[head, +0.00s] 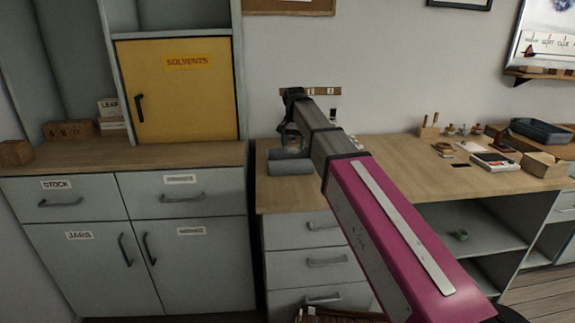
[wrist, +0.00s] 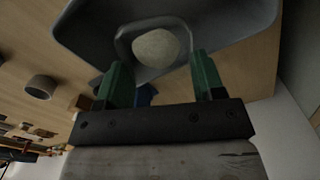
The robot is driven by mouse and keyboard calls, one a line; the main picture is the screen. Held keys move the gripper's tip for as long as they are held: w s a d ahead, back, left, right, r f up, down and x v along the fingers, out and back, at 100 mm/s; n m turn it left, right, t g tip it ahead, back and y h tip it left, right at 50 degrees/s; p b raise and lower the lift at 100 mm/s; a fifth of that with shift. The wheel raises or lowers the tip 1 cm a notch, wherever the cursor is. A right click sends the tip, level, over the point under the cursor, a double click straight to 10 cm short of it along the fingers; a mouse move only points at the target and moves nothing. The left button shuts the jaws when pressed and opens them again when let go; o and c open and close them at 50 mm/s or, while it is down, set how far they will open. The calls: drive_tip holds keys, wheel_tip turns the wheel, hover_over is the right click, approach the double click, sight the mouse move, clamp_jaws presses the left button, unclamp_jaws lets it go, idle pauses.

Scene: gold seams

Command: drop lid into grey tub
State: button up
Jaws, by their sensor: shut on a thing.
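The grey tub (head: 290,163) stands on the wooden counter, left of my forearm in the head view. In the wrist view its wide grey inside (wrist: 235,18) fills the top. My gripper (wrist: 157,68) has green fingers, and they are shut on the lid (wrist: 156,48). The lid shows as a pale round face inside a thin grey rim that spans the fingertips. It lies over the tub's inside in the wrist view; its height above the bottom is unclear. In the head view my gripper (head: 291,139) is small and partly hidden by my arm, at the tub's back edge.
A small grey cup (wrist: 41,87) stands on the counter beside the tub. A dark blue thing (wrist: 146,95) shows behind the fingers. A yellow cabinet (head: 180,90) rises to the left. A dark tray (head: 541,131) and small items lie at the far right; the counter between is mostly clear.

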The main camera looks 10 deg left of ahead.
drive_tip(key=o, duration=1)
wheel_tip(320, 180, up, 11)
drive_tip(key=shift+f, duration=0.1)
